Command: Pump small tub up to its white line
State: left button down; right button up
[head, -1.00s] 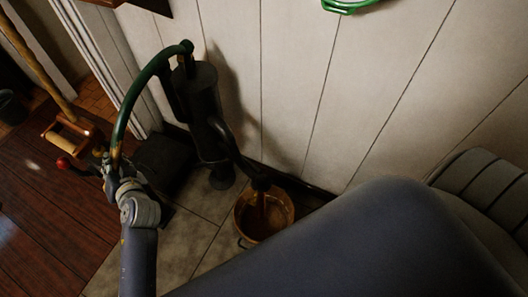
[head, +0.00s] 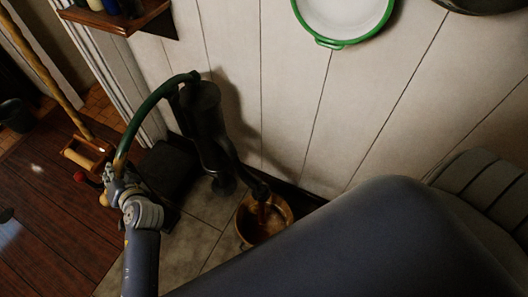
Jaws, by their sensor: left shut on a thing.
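The dark hand pump (head: 207,125) stands against the white plank wall. Its long curved green handle (head: 143,112) arches out to the left and down. My left gripper (head: 117,178) is shut on the handle's lower end; its fingers are small and partly hidden. The small tub (head: 244,224), copper-brown, sits on the floor tiles under the pump's spout (head: 261,190). A brownish streak shows below the spout inside the tub, perhaps water. I cannot make out the white line or the water level. My right gripper is not in view.
A wooden box (head: 92,150) and a long wooden pole (head: 42,70) are at the left on the dark red planks. A dark block (head: 165,170) lies beside the pump. A green-rimmed white dish (head: 343,20) hangs on the wall. A shelf (head: 130,20) is at upper left.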

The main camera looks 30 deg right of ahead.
pick_arm(q)
jog(key=shift+m+g+y, duration=0.4)
jog(key=shift+m+g, duration=0.1)
jog(key=shift+m, duration=0.2)
notch_tip(320, 180, up, 7)
jog(key=p, duration=0.7)
jog(key=shift+w+a+r+p, duration=0.1)
jog(key=shift+a+r+p, duration=0.05)
jog(key=shift+p, duration=0.25)
jog(key=shift+r+p, duration=0.1)
jog(key=shift+p, duration=0.2)
jog(key=shift+a, duration=0.1)
